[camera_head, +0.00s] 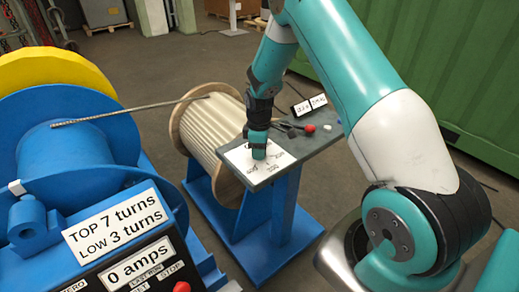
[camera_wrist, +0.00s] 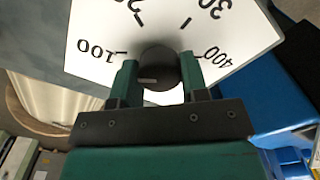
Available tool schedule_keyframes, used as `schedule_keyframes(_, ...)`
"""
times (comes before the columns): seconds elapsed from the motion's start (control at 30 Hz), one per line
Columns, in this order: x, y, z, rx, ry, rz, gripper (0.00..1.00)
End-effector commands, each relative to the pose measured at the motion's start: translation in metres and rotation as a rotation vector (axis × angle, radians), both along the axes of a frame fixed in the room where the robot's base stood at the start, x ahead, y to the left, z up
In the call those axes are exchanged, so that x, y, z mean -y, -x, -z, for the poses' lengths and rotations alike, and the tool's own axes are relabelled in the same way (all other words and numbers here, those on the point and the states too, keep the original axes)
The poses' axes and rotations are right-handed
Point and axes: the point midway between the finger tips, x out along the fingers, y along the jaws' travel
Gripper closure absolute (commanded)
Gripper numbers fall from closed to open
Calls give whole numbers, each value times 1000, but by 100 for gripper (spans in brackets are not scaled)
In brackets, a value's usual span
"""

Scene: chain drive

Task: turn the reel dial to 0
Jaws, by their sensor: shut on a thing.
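The reel dial is a dark round knob (camera_wrist: 160,65) on a white scale plate (camera_wrist: 90,30), seen in the wrist view. The plate reads 100 at left and 400 at right, with 200 and 300 partly cut off at the top. A short pale mark on the knob lies left of its middle, roughly level; its exact reading is unclear. My gripper (camera_wrist: 158,76) is shut on the knob, one green finger on each side. In the head view, my gripper (camera_head: 258,148) points down at the scale plate (camera_head: 237,158) and hides the knob.
The grey panel (camera_head: 305,147) on a blue stand also bears a red-knobbed lever (camera_head: 309,128) and small labels. A wooden-flanged reel (camera_head: 212,125) stands just left.

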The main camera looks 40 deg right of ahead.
Motion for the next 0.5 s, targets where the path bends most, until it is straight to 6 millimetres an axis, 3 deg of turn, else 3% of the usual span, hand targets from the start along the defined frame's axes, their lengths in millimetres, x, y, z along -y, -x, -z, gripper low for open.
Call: schedule_keyframes(0.5, 0, 0, -1, 0, 1, -489, 83)
